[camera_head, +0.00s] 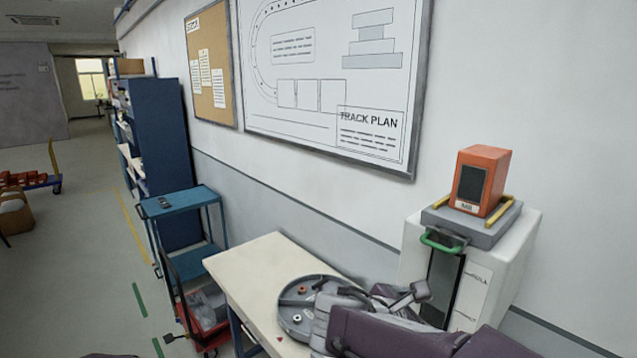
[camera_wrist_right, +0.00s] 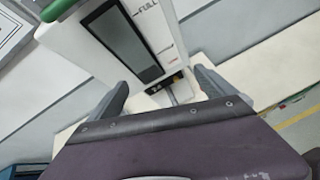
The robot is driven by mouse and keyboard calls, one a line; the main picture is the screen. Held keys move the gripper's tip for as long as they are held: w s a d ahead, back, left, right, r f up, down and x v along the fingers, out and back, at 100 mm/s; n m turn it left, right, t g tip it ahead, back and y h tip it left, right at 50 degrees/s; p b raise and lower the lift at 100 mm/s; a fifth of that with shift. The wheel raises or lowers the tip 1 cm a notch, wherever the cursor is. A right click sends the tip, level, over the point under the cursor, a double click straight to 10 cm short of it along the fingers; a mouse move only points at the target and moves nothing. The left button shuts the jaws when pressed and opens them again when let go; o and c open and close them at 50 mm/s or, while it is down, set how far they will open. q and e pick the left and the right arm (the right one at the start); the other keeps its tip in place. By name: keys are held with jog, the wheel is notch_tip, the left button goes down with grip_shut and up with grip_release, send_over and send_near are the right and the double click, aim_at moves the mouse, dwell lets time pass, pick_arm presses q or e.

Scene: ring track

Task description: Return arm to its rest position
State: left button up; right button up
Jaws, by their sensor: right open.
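My right arm comes in from the bottom right of the head view, with a dark purple link. Its grey gripper (camera_head: 385,296) is over the right end of the pale table, near the round grey tray and the white cabinet. In the right wrist view the two fingers (camera_wrist_right: 160,92) stand wide apart with nothing between them. The white cabinet's dark window (camera_wrist_right: 122,45) shows beyond them. My left gripper is not in view.
The pale table (camera_head: 262,262) bears a round grey tray (camera_head: 293,318) with small rings. The white cabinet (camera_head: 490,275) carries a grey platform (camera_head: 470,225) with an orange box (camera_head: 478,180). A blue cart (camera_head: 180,203) stands left of the table. Floor at left is mostly clear.

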jog(key=s+f+m+g+y+b, duration=0.3)
jog(key=s+f+m+y+b, duration=0.2)
jog(key=f+m, duration=0.6)
jog(key=s+a+f+m+g+y+b, duration=0.1)
jog(key=s+f+m+y+b, duration=0.3)
jog(key=f+m, duration=0.7)
notch_tip(320, 180, down, 14)
jog(key=s+g+b, duration=0.1)
jog(key=s+b, duration=0.1)
jog(key=s, duration=0.1)
jog(key=shift+m+g+y, duration=0.4)
